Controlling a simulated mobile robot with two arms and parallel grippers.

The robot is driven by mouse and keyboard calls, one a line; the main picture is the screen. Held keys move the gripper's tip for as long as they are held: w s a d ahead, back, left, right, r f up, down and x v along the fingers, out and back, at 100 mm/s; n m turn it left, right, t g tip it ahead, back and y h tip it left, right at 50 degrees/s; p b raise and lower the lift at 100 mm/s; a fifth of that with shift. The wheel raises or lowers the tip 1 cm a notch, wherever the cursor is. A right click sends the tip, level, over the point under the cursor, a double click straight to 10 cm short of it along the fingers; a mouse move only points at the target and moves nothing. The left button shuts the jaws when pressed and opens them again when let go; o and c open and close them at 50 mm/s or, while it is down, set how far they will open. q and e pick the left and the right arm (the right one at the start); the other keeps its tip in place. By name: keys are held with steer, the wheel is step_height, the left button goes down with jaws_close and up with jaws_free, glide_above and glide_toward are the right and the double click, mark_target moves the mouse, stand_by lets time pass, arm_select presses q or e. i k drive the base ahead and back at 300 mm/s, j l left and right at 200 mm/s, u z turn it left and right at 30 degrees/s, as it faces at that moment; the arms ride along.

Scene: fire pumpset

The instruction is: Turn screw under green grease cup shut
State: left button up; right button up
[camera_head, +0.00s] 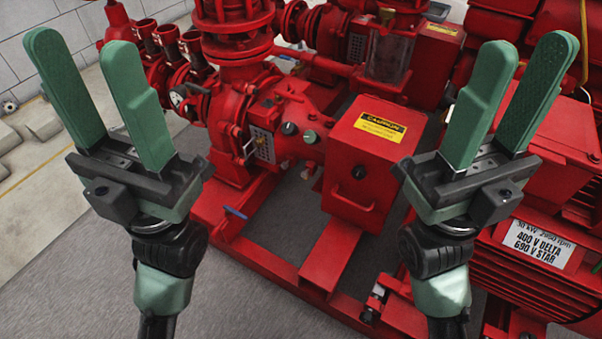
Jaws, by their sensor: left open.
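A small green cap (309,137), which looks like the green grease cup, sits on the red pump housing near the middle of the view. A darker round cap (289,129) is just left of it. The screw under the green cup is too small to make out. My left gripper (82,48) is open and empty, raised at the left, well apart from the cup. My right gripper (524,52) is open and empty, raised at the right, also far from the cup and nearer to the camera.
A red box (354,196) with a yellow caution label (380,126) stands right of the cups. A red motor (530,262) fills the lower right. A blue lever (235,212) sits low on the left. Grey floor (215,300) is clear at lower left.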

mark_target(305, 173)
steer(key=j+z, duration=0.1)
steer(key=z, duration=0.45)
steer(key=i+j+z, duration=0.1)
steer(key=j+z, duration=0.3)
steer(key=j, duration=0.3)
steer(key=j+z, duration=0.35)
steer(key=j, duration=0.9)
steer(key=k+j, duration=0.1)
steer(key=j, duration=0.4)
steer(key=i+z, duration=0.05)
